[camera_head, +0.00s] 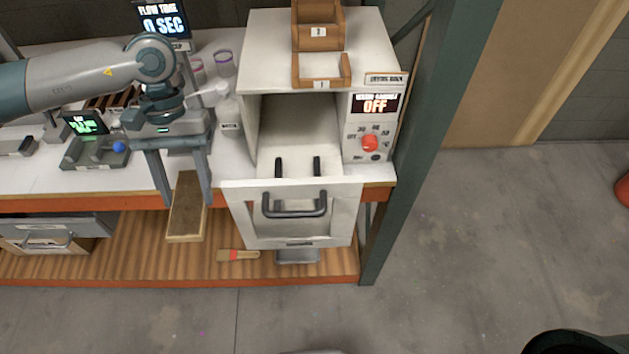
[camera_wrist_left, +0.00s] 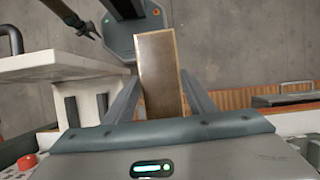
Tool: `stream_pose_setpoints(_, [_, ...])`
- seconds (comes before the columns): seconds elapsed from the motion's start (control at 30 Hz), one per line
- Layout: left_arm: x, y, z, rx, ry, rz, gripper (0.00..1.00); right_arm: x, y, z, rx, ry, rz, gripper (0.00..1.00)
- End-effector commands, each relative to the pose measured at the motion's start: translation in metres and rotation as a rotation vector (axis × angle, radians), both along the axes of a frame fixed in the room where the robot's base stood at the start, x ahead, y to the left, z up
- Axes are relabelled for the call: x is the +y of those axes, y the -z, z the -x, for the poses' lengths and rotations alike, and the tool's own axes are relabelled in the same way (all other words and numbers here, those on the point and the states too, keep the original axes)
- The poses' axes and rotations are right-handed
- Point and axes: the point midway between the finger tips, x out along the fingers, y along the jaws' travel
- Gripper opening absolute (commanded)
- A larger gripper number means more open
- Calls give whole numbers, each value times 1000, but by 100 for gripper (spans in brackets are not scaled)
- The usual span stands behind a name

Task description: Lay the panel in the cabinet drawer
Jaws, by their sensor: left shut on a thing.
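My left gripper (camera_head: 184,198) is shut on a brown, flat, rectangular panel (camera_head: 187,212), held in front of the bench edge, left of the drawer. In the left wrist view the panel (camera_wrist_left: 157,75) sticks out between the two fingers (camera_wrist_left: 157,100). The cabinet (camera_head: 255,55) is a white box on the bench. Its drawer (camera_head: 240,205) is pulled out, with a dark handle on the front and two dark upright bars inside. The drawer also shows at the left of the wrist view (camera_wrist_left: 70,66). A dark claw-like end, possibly my right gripper (camera_wrist_left: 85,28), shows small in the wrist view.
The cabinet's control panel reads OFF above a red knob (camera_head: 370,143). Wooden bins (camera_head: 320,70) stand on top. A bottle (camera_head: 230,115) and a grey tray (camera_head: 95,152) are left of the cabinet. A brush (camera_head: 238,255) lies on the lower shelf. A green post (camera_head: 410,150) stands at right.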

Motion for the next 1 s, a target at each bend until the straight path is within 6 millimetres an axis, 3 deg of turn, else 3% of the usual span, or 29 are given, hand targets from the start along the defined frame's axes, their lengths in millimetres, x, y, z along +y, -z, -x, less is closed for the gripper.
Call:
stream_pose_setpoints(0.27, [0,0,0,0,0,0,26,12,0,0,0,2,-13,31])
stream_pose_setpoints(0.67, [10,7,-1,0,-50,1,26,6,10,0,-1,-1,-6,31])
stream_pose_setpoints(0.87, [38,15,-4,-8,-254,3,26,0,34,-1,-1,-2,0,31])
stream_pose_setpoints(1.0, [46,-8,-6,-19,-497,2,26,-2,38,-2,-2,-2,2,31])
